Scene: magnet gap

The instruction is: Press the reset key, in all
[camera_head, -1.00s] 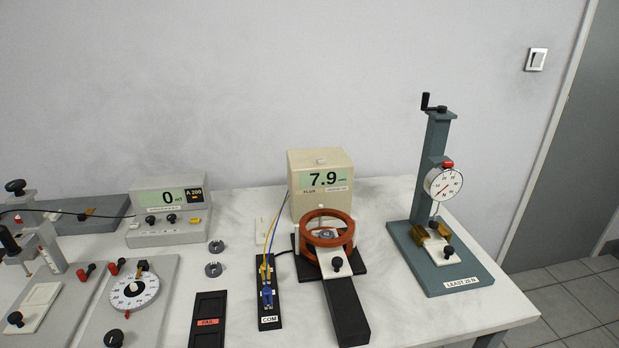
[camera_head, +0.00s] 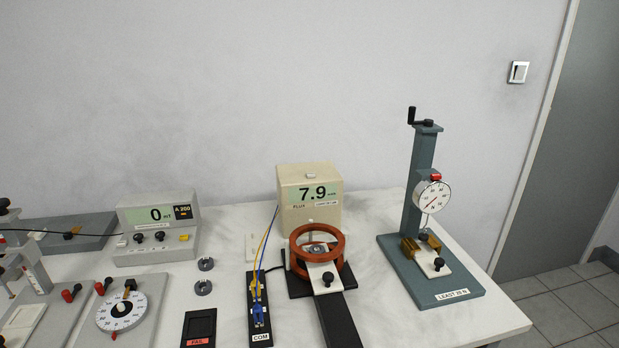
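No key is legibly marked as reset. The beige flux meter (camera_head: 293,222) at the back middle reads 7.9 and has a small pale key (camera_head: 311,175) on top. The grey meter (camera_head: 150,254) at the left reads 0 mT, with "A 200" beside it. It has black knobs (camera_head: 139,238) and a yellow key (camera_head: 184,238) on its front. The dial gauge (camera_head: 433,196) on the grey-green stand at the right has a red button (camera_head: 436,177) on top. My gripper is not in view.
A copper-coloured coil (camera_head: 341,247) on a black base stands before the flux meter. A black COM strip (camera_head: 260,339), a black FAIL tray (camera_head: 200,312) and two dark rings (camera_head: 203,287) lie to its left. The tall stand (camera_head: 421,165) rises near the table's right edge.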

